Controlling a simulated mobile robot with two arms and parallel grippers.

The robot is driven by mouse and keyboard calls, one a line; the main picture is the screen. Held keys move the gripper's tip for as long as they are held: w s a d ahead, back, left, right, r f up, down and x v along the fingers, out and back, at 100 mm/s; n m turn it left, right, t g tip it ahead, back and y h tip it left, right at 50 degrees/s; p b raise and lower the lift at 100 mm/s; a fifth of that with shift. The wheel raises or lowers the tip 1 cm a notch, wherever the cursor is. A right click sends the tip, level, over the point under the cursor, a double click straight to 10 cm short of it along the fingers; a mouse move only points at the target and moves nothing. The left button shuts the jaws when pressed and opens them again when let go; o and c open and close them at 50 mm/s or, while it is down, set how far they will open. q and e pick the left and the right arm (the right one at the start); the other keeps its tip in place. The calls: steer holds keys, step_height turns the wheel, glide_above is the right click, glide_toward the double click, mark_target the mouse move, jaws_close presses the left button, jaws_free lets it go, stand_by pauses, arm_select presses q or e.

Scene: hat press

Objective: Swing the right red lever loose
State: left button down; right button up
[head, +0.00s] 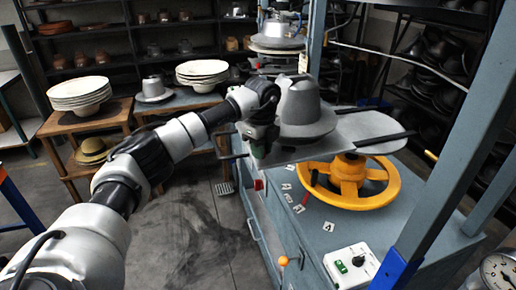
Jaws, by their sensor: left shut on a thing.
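A thin red lever (302,203) stands at the left side of the yellow handwheel (347,190), on the blue machine. A short red-topped piece (314,177) shows just above it, under the plate; I cannot tell whether it belongs to the same lever. My left gripper (262,138) is at the left edge of a grey felt hat (302,105), shut on its brim as far as I can see; its fingertips are partly hidden. The hat is over a flat grey plate (365,127) above the wheel. My right gripper is out of view.
A white control box (350,265) with a green switch and an orange-knobbed lever (284,261) are at the machine's front. Blue posts (455,150) rise at right. Wooden tables with stacked pale hats (79,92) stand at left.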

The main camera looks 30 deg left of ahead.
arm_select(q)
steer(key=shift+w+d+r+n, duration=0.1)
steer(key=shift+w+d+n, duration=0.05)
steer(key=shift+n, duration=0.5)
steer(key=shift+w+d+n, duration=0.1)
steer(key=shift+w+n, duration=0.05)
steer(key=shift+n, duration=0.5)
steer(key=c, duration=1)
jaws_free()
steer(key=shift+r, duration=0.5)
step_height(320, 180, up, 9)
steer(key=b, duration=0.3)
steer(key=shift+d+f, duration=0.1)
steer(key=shift+r, duration=0.5)
steer(key=shift+f, duration=0.1)
